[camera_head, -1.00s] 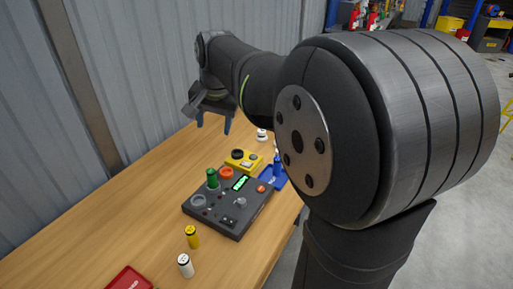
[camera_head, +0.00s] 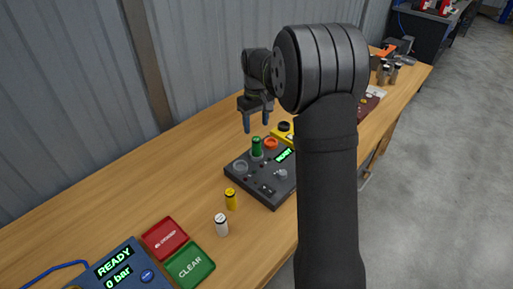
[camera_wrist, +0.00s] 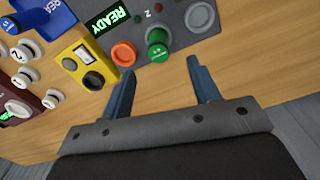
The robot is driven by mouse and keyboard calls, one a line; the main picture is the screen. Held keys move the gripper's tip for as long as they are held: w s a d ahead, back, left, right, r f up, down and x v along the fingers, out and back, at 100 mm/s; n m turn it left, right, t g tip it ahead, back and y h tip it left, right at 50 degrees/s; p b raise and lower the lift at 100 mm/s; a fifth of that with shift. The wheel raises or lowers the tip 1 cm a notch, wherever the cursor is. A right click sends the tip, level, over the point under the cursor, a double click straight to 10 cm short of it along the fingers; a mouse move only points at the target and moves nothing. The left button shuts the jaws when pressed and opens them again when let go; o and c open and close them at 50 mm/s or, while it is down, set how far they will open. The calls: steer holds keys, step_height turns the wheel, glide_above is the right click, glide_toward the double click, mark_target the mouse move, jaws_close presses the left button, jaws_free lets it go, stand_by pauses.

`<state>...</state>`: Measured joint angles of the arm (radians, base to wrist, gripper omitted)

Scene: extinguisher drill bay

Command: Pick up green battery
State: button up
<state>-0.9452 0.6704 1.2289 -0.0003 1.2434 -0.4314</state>
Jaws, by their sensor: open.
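The green battery (camera_head: 257,147) stands upright in a socket of the dark grey panel (camera_head: 277,192). In the wrist view the green battery (camera_wrist: 157,44) shows just beyond and between my fingertips, apart from them. My gripper (camera_head: 257,127) is open and empty, its blue fingers pointing down above and behind the battery. In the wrist view my gripper (camera_wrist: 159,72) has its two fingers spread wide.
An orange ring (camera_head: 271,143) sits beside the battery, and an empty grey ring (camera_head: 240,167) lies left of it. A yellow battery (camera_head: 231,199) and a white one (camera_head: 221,224) stand in front of the panel. A yellow box (camera_wrist: 84,65) is close by. The table's left side is clear.

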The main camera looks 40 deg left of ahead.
mark_target(256, 146)
step_height(256, 146, down, 5)
steer(key=shift+f, duration=0.1)
steer(key=shift+w+a+f, duration=0.1)
steer(key=shift+w+f, duration=0.05)
steer(key=shift+f, duration=1.45)
steer(key=shift+w+a+f, duration=0.1)
steer(key=shift+f, duration=1.5)
steer(key=shift+r, duration=0.1)
steer(key=c, duration=1.2)
steer(key=shift+o, duration=0.2)
